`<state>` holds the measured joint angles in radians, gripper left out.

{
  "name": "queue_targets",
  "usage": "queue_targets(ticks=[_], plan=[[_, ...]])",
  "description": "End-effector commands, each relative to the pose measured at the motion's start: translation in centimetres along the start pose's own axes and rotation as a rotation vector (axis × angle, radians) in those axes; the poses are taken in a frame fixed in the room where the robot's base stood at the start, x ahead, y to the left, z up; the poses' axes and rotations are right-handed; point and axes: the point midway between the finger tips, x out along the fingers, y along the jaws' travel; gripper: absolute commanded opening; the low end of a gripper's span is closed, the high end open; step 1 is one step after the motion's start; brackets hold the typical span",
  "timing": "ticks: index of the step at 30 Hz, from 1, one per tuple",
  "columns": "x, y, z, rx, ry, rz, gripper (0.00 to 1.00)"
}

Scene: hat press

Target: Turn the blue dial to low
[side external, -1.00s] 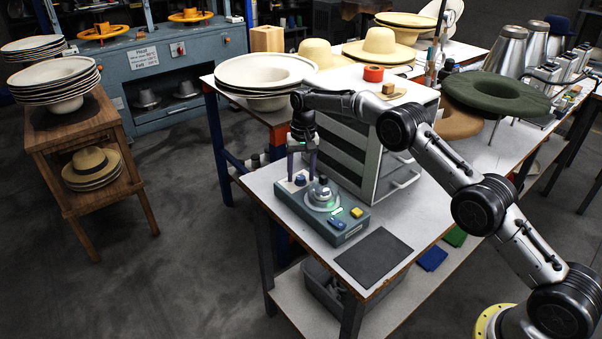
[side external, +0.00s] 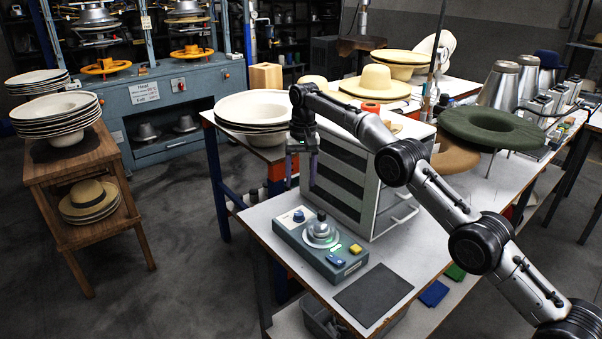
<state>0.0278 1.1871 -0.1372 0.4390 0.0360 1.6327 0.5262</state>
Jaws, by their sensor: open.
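The blue dial (side external: 298,215) is a small knob on a pale plate at the back left corner of the grey-green control box (side external: 283,232). Its pointer and markings are too small to read. My gripper (side external: 301,184) points down above the dial, with its two fingers apart and nothing visible between them. A gap shows between the fingertips and the dial.
The box also carries a blue rocker (side external: 336,260) and a yellow button (side external: 355,249). A grey drawer cabinet (side external: 385,205) stands close behind. A dark mat (side external: 373,294) lies in front.

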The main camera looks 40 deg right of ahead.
Motion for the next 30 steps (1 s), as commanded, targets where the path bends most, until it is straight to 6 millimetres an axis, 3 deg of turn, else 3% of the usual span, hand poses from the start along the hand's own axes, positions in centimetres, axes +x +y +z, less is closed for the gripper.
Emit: queue_targets(ticks=[21,23,25,30], plan=[[-1.9,0.0,0.1,-0.001,0.008,-0.005,0.64],[-3.2,-0.1,0.1,-0.002,0.026,-0.015,0.64],[-5.9,-0.3,0.2,-0.005,0.062,-0.036,0.64],[-15.0,0.4,2.5,-0.012,0.141,-0.082,0.64]])
